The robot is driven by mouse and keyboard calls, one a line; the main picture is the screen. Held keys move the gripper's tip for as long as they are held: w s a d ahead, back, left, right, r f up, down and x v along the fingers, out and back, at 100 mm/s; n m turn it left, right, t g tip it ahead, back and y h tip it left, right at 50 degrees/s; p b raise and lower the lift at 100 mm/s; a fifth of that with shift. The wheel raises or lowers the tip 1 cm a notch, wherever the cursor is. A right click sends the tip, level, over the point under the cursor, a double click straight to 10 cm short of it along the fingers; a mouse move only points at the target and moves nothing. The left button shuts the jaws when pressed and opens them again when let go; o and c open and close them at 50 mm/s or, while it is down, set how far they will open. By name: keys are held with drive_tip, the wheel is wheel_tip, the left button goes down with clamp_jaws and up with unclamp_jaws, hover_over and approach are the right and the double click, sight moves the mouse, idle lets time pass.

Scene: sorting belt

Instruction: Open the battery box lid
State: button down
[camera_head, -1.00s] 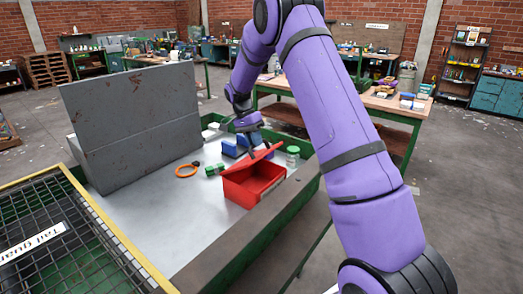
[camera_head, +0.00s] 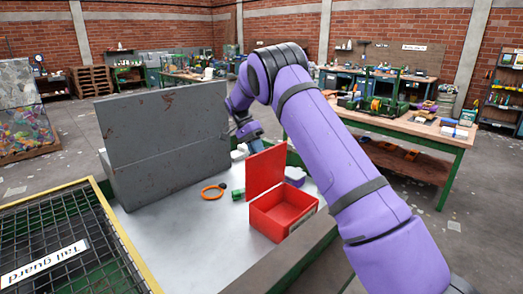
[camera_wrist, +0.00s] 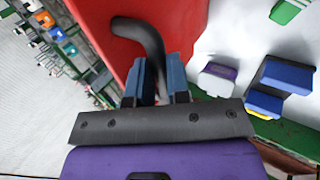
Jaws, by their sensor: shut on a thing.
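The red battery box (camera_head: 283,214) stands on the grey belt surface, and its inside is visible from above. Its red lid (camera_head: 266,170) stands about upright at the box's back edge. In the wrist view the lid (camera_wrist: 88,25) fills the upper left, with a black curved handle (camera_wrist: 143,32) on it. My gripper (camera_wrist: 157,82) has its two blue fingers on either side of the handle's end and is shut on it. In the head view my gripper (camera_head: 254,144) is behind the lid's top and partly hidden by it.
An orange ring (camera_head: 213,191) and a green block (camera_head: 238,194) lie left of the box. Blue blocks (camera_wrist: 288,75) and a white-and-purple piece (camera_wrist: 217,76) lie on the belt. A grey metal housing (camera_head: 165,140) stands at left, beyond a mesh guard (camera_head: 60,240).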

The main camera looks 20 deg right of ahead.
drive_tip(key=shift+w+a+f, duration=0.3)
drive_tip(key=shift+w+f, duration=0.45)
drive_tip(key=shift+w, duration=0.05)
drive_tip(key=c, duration=1.1)
unclamp_jaws()
drive_tip(key=v, duration=1.1)
drive_tip(key=shift+d, duration=0.1)
